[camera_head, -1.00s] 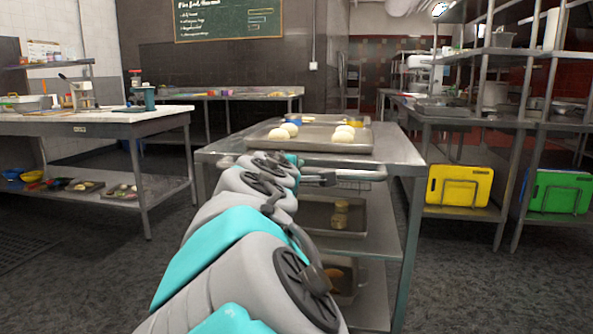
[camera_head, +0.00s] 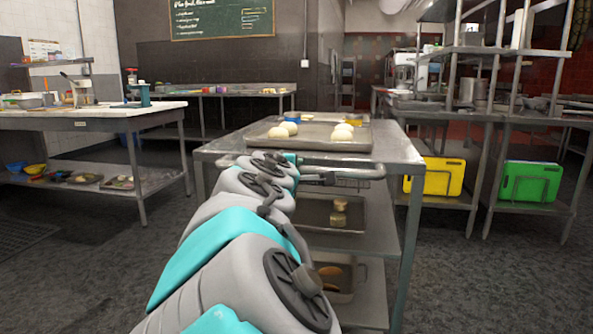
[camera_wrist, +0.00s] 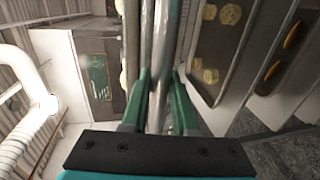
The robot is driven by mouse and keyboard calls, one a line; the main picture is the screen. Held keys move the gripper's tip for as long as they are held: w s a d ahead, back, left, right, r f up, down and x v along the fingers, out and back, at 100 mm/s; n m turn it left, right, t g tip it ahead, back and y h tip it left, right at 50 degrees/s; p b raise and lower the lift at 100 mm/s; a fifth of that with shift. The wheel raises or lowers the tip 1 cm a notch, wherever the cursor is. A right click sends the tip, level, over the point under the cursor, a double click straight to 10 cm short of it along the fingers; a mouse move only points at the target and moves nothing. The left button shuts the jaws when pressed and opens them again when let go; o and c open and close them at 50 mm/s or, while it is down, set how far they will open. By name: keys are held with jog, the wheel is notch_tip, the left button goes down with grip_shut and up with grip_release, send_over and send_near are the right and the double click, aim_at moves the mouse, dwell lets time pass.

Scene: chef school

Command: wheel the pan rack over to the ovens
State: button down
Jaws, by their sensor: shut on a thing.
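The pan rack (camera_head: 400,150) is a grey metal cart with shelves, straight ahead of me in the head view. A tray (camera_head: 262,139) with pale dough balls lies on its top, and more trays sit on the lower shelves. A push handle (camera_head: 350,171) runs across its near side. In the wrist view my gripper (camera_wrist: 160,85) has its green fingers on both sides of the handle bar (camera_wrist: 160,45), shut on it. In the head view my arm hides the fingers and the rack's left front part. I cannot make out the ovens for certain.
A white-topped table (camera_head: 90,116) stands at left. Steel tables at right hold yellow (camera_head: 436,176) and green (camera_head: 530,181) boards on low shelves, close to the rack's right side. A back counter (camera_head: 225,93) stands beyond. Grey floor is open between the left table and the rack.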

jog(key=shift+d+f, duration=0.1)
jog(key=c, duration=0.7)
grip_release()
jog(key=shift+s, duration=0.1)
